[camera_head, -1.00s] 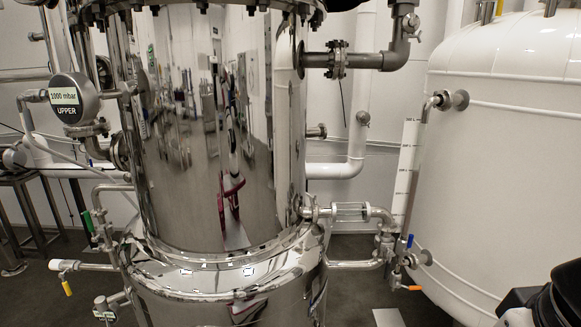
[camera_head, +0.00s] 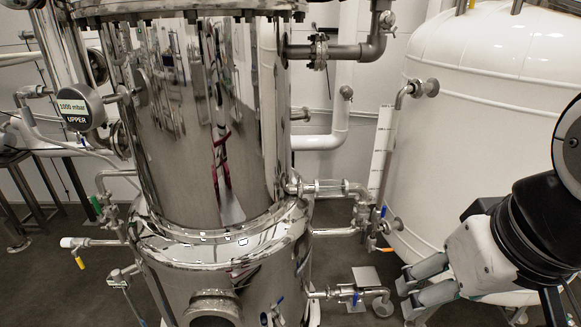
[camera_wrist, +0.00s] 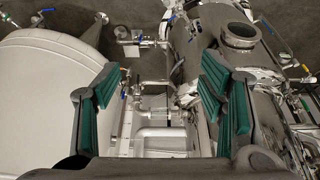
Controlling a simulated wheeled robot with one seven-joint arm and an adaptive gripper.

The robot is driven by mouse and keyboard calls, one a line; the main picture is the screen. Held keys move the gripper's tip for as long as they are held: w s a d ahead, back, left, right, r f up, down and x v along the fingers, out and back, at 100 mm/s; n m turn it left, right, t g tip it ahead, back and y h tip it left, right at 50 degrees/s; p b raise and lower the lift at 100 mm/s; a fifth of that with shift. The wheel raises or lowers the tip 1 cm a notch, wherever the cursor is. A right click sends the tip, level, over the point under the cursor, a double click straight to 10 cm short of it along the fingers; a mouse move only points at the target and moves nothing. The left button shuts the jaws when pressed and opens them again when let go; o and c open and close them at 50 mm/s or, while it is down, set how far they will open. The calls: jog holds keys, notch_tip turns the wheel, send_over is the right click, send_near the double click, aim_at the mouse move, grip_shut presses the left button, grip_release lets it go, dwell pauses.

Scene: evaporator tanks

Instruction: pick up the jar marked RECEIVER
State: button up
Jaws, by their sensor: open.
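No jar marked RECEIVER can be made out in either view. My gripper (camera_head: 406,292) is at the lower right of the head view, in front of the white tank, its fingers pointing left. In the wrist view my gripper (camera_wrist: 160,80) shows two dark fingers with green ribbed pads, spread wide apart. Nothing is between the pads except distant pipework.
A polished steel evaporator vessel (camera_head: 200,150) fills the middle left, with a gauge marked UPPER (camera_head: 80,106) beside it. A white tank (camera_head: 480,110) stands at right. Pipes and valves (camera_head: 350,293) run between them. Dark floor shows below.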

jog(key=w+f+m+g+y+b, duration=0.1)
jog(key=w+f+m+b, duration=0.5)
jog(key=w+f, duration=1.1)
jog(key=w+f+m+g+y+b, duration=0.1)
jog(key=w+f+m+b, duration=0.3)
jog(key=w+f+b, duration=0.95)
jog(key=w+d+f+m+y+b, duration=0.1)
jog(key=w+f+m, duration=0.2)
jog(key=f, duration=1.1)
jog(key=w+d+f+m, duration=0.1)
jog(key=w+f+m, duration=0.15)
jog(key=f, duration=1.25)
jog(key=shift+s+a+f+m+y+b, duration=0.25)
jog(key=shift+a+f+m+b, duration=1.3)
jog(key=shift+f, duration=4.5)
jog(key=shift+s+a+f+m+y+b, duration=0.15)
jog(key=shift+s+a+f+m+b, duration=0.45)
jog(key=shift+f+b, duration=3.6)
jog(key=shift+a+f+m+y+b, duration=0.2)
jog(key=shift+a+f+m, duration=0.9)
jog(key=shift+f, duration=6.75)
jog(key=shift+d+r+m, duration=0.1)
jog(key=shift+d+m, duration=0.2)
jog(key=shift+d, duration=0.05)
jog(key=c, duration=1.4)
